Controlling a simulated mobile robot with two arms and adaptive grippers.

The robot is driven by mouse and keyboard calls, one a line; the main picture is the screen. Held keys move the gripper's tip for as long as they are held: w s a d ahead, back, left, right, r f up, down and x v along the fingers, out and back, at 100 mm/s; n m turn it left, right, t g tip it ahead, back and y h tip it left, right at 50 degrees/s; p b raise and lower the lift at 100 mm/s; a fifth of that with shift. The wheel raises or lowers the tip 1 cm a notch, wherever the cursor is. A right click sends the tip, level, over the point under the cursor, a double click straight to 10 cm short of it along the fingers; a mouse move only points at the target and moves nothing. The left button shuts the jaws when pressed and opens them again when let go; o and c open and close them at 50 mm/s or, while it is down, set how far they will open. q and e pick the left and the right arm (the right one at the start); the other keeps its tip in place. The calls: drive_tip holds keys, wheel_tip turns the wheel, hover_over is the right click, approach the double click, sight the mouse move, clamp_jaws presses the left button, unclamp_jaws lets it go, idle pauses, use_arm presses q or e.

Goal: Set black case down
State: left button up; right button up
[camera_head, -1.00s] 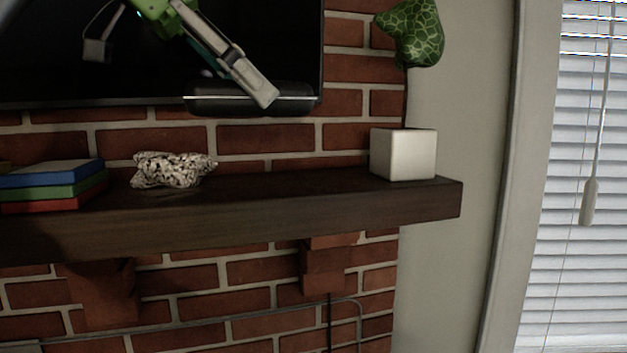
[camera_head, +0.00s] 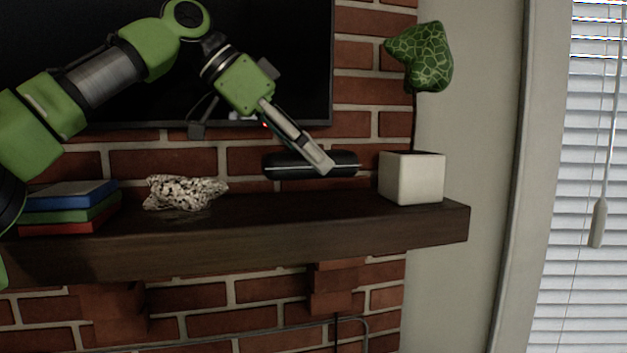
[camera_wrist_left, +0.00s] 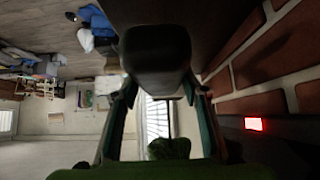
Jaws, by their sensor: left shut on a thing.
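The black case (camera_head: 290,166) is a long dark box with a light line along its side. My left gripper (camera_head: 322,168) is shut on it and holds it roughly level above the dark wooden mantel shelf (camera_head: 250,232), left of the white planter. In the left wrist view the case (camera_wrist_left: 155,55) sits between the two fingers and fills the upper middle. A gap seems to show between the case and the shelf top; I cannot tell how large it is. My right gripper is not in these views.
A white square planter (camera_head: 411,178) with a green leaf-patterned plant (camera_head: 421,56) stands just right of the case. A speckled rock (camera_head: 184,193) and stacked books (camera_head: 70,207) lie further left. A brick wall and a black screen (camera_head: 60,70) are behind.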

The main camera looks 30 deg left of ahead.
sight(281, 151)
use_arm(q)
drive_tip(key=f, duration=0.1)
drive_tip(key=w+f, duration=0.1)
drive_tip(key=f, duration=0.1)
drive_tip(key=w+f, duration=0.1)
drive_tip(key=f, duration=0.1)
drive_tip(key=shift+a, duration=0.1)
drive_tip(key=shift+s+r, duration=0.1)
drive_tip(key=shift+s, duration=0.2)
drive_tip(key=o, duration=1.1)
drive_tip(key=shift+w+f, duration=0.1)
drive_tip(key=shift+f, duration=0.1)
drive_tip(key=shift+o, duration=0.2)
drive_tip(key=shift+a+r, duration=0.1)
drive_tip(key=shift+r, duration=0.3)
drive_tip(key=v, duration=0.7)
drive_tip(key=shift+s, duration=0.3)
